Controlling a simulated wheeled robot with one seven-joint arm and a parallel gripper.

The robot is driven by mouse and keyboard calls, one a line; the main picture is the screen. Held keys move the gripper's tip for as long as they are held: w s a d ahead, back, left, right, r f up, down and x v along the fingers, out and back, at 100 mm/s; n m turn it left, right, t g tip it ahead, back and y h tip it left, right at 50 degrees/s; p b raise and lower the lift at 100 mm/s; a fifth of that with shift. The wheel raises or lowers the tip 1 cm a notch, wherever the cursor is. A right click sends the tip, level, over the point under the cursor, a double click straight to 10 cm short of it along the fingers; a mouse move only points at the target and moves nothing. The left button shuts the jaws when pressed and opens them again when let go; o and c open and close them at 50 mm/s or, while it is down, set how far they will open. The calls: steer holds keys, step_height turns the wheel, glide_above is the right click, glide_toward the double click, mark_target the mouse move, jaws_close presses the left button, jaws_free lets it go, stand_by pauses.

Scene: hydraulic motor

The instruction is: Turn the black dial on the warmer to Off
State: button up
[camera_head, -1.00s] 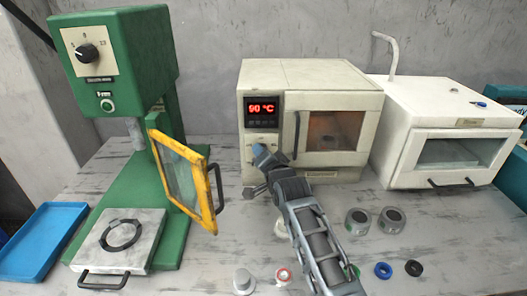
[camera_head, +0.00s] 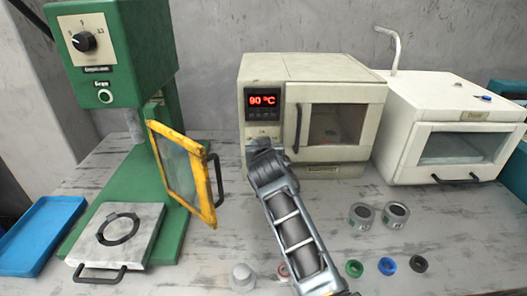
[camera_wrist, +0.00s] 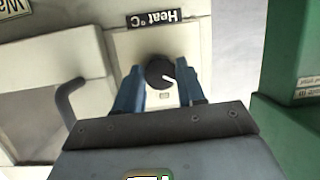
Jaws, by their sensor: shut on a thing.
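The warmer (camera_head: 330,100) is a beige box at the back centre; its red display reads 90 °C. In the wrist view, which is upside down, the black dial (camera_wrist: 160,71) sits on the pale panel beneath the "Heat °C" label (camera_wrist: 154,18). The blue fingers of my gripper (camera_wrist: 161,80) are on either side of the dial, shut on it. The dial's white mark points toward the lower right of that picture. In the head view my gripper (camera_head: 262,146) is against the lower left panel and hides the dial.
The warmer's door handle (camera_wrist: 68,100) is close beside my fingers. A green press (camera_head: 110,60) with an open yellow-framed guard (camera_head: 182,172) stands at left. A white oven (camera_head: 450,110) stands at right. Cups and coloured rings lie on the front table.

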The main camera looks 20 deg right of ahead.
steer(key=shift+a+f+n+h+b, duration=0.15)
steer(key=shift+n+h+b, duration=0.2)
steer(key=shift+n, duration=0.45)
steer(key=o, duration=1)
steer(key=shift+o, duration=0.2)
steer(key=v, duration=0.8)
steer(key=shift+b, duration=0.35)
steer(key=shift+w, duration=0.1)
